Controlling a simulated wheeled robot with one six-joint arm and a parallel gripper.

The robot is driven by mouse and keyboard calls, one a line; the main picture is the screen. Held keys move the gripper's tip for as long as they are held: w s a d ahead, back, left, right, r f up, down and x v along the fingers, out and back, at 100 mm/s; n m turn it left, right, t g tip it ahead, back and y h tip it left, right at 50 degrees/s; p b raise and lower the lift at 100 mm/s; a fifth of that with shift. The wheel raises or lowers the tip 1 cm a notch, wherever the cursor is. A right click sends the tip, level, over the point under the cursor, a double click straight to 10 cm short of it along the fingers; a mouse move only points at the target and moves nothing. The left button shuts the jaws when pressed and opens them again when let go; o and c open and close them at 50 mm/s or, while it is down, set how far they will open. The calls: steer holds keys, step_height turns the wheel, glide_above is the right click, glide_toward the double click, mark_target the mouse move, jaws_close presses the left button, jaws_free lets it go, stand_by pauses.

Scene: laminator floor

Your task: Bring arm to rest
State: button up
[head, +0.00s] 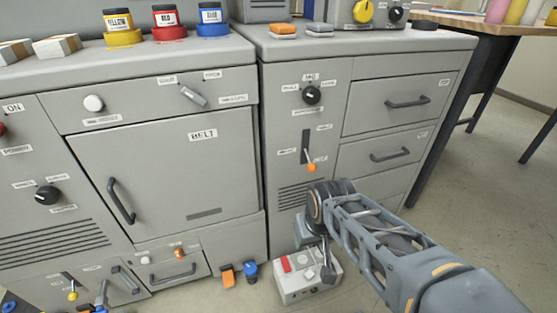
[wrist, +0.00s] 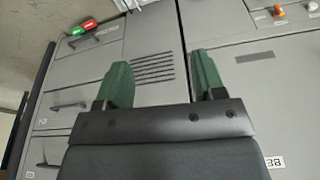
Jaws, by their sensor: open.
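My arm reaches in from the lower right of the head view, its elbow bent in front of the right cabinet. My gripper shows in the wrist view (wrist: 160,85) with two green fingers spread apart and nothing between them. Behind the fingers are grey cabinet fronts with a slotted vent (wrist: 152,66). In the head view the gripper end is mostly hidden behind my arm, low beside the right cabinet (head: 283,130), above a small control box on the floor.
A control box (head: 305,283) with a red button stands on the floor below my arm. The BELT door (head: 165,165) is closed. Drawers (head: 400,103) at right are shut. Yellow, red and blue pots (head: 165,24) stand on the left top. Open floor (head: 480,200) lies at right.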

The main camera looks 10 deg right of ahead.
steer(key=w+r+p+v, duration=0.1)
steer(key=w+p+v, duration=0.2)
steer(key=p+v, duration=1)
steer(key=w+p+v, duration=0.4)
steer(key=p+v, duration=1)
steer(key=v, duration=0.1)
steer(key=shift+s+a+r+t, duration=0.15)
steer(key=shift+s+r+t, duration=0.2)
steer(key=shift+r, duration=0.4)
